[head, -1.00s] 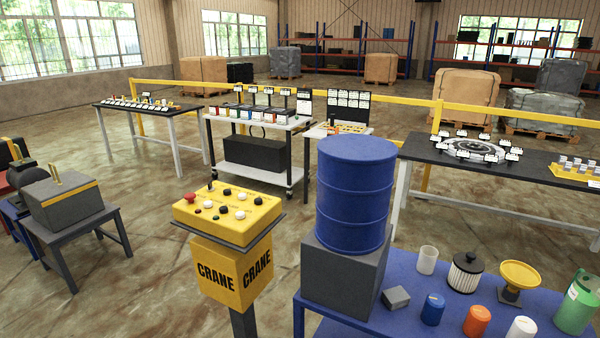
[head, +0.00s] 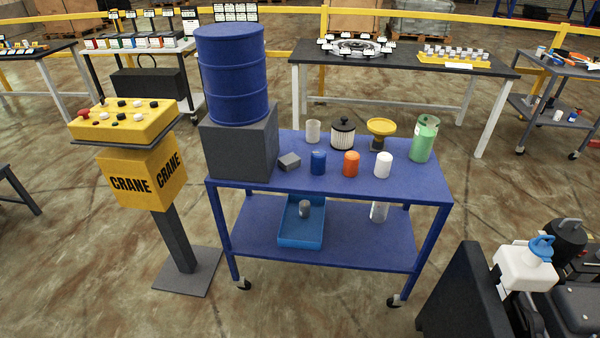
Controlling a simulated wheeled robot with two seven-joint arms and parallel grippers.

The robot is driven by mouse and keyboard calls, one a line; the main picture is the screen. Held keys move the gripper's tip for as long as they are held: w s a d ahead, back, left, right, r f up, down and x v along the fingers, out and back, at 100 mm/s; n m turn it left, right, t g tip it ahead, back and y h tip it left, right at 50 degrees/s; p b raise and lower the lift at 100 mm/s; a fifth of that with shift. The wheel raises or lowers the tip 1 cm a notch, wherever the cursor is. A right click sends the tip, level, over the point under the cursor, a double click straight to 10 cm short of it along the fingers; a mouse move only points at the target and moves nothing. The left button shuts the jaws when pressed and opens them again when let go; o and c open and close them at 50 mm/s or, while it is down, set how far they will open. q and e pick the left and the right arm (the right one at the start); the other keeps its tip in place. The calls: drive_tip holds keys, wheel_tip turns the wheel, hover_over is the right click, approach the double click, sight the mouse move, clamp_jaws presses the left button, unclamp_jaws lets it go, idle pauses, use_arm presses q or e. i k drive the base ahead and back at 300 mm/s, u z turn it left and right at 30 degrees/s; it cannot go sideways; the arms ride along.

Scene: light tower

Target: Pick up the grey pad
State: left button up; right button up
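A small grey block (head: 289,162), which looks like the grey pad, lies on the top of the blue wheeled cart (head: 330,186). It sits just right of the large dark grey box (head: 240,146) and left of a blue canister (head: 318,163). Its top and front faces show, and nothing covers it.
A blue drum (head: 232,75) stands on the grey box. Orange (head: 351,164) and white (head: 383,165) canisters, a black-lidded filter (head: 342,133), a yellow dish (head: 381,128) and a green cylinder (head: 424,139) share the cart top. A yellow crane panel (head: 125,121) stands left.

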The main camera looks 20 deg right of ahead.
sight(290, 161)
drive_tip(key=z, duration=0.65)
drive_tip(key=i, duration=0.7)
drive_tip(key=z, duration=0.5)
